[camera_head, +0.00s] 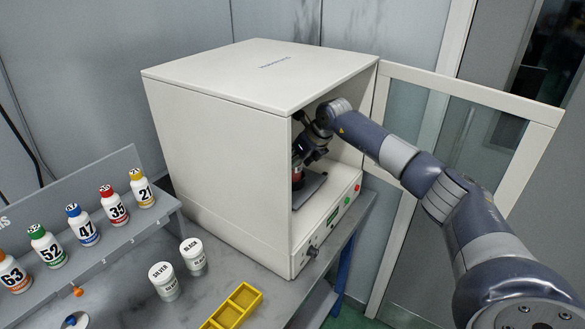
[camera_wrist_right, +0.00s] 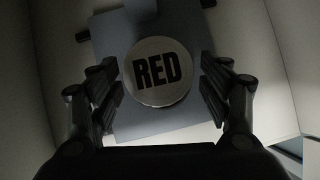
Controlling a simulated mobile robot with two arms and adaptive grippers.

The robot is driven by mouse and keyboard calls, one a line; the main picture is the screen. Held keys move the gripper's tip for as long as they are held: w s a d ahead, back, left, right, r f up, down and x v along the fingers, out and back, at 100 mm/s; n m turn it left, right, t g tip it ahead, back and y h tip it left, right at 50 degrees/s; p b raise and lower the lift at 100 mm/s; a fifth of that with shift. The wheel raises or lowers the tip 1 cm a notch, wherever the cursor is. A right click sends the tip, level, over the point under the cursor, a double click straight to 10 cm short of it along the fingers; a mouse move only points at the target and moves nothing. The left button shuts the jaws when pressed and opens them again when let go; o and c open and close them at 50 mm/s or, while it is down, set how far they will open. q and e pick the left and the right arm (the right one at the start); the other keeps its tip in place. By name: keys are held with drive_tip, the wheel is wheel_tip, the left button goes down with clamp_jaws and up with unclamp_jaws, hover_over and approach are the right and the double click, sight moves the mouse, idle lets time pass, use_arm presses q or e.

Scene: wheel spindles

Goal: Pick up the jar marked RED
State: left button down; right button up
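The jar marked RED (camera_wrist_right: 158,71) stands inside the white box-shaped machine, its round pale lid facing the right wrist camera. In the head view a small reddish part of the jar (camera_head: 297,176) shows below my right gripper (camera_head: 308,150), which reaches in through the machine's open front. In the right wrist view my right gripper (camera_wrist_right: 161,82) is open, with one finger on each side of the lid. Small dark gaps show between the fingers and the lid. My left gripper is not in view.
The white machine (camera_head: 215,150) has its glazed door (camera_head: 470,110) swung open to the right. Jars marked SILVER (camera_head: 164,281) and BLACK (camera_head: 194,256), a yellow tray (camera_head: 236,307) and a rack of numbered bottles (camera_head: 110,238) are on the grey bench. The machine's side walls are close around my right gripper.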

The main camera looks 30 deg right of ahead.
drive_tip(key=c, duration=1.1)
drive_tip(key=shift+r, duration=0.15)
